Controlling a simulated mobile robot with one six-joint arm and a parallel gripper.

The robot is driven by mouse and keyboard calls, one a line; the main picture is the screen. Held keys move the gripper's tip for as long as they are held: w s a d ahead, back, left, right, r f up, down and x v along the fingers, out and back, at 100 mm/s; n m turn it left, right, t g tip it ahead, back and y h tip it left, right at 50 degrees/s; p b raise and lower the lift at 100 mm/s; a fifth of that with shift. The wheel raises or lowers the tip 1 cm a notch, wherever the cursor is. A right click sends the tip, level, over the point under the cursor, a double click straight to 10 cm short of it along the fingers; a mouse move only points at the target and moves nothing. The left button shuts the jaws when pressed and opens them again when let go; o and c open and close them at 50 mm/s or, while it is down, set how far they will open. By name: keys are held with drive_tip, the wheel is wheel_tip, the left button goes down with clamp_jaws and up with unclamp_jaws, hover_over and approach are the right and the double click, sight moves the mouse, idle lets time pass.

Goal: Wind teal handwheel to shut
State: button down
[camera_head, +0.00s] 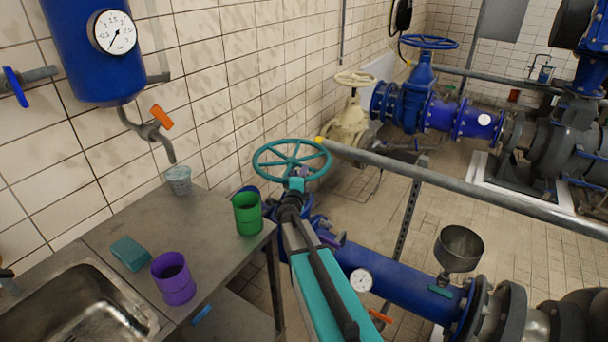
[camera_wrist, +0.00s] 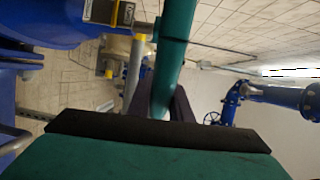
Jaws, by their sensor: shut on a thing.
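The teal handwheel (camera_head: 292,160) has a round rim and spokes and lies roughly level, just right of the metal table. My gripper (camera_head: 300,174) reaches it from the near side and is shut on the near part of its rim. In the wrist view, a teal bar of the handwheel (camera_wrist: 174,50) runs down between the dark fingers of my gripper (camera_wrist: 168,106). My wrist and arm hide part of the valve under the wheel.
A grey rail (camera_head: 450,182) runs right of the wheel. A blue pipe (camera_head: 405,288) with a funnel (camera_head: 459,248) lies below.

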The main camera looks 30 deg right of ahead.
drive_tip(key=shift+s+f, duration=0.15)
drive_tip(key=shift+f, duration=0.1)
drive_tip(key=c, duration=1.6)
unclamp_jaws()
drive_tip(key=shift+r, duration=0.1)
drive_tip(key=shift+r, duration=0.1)
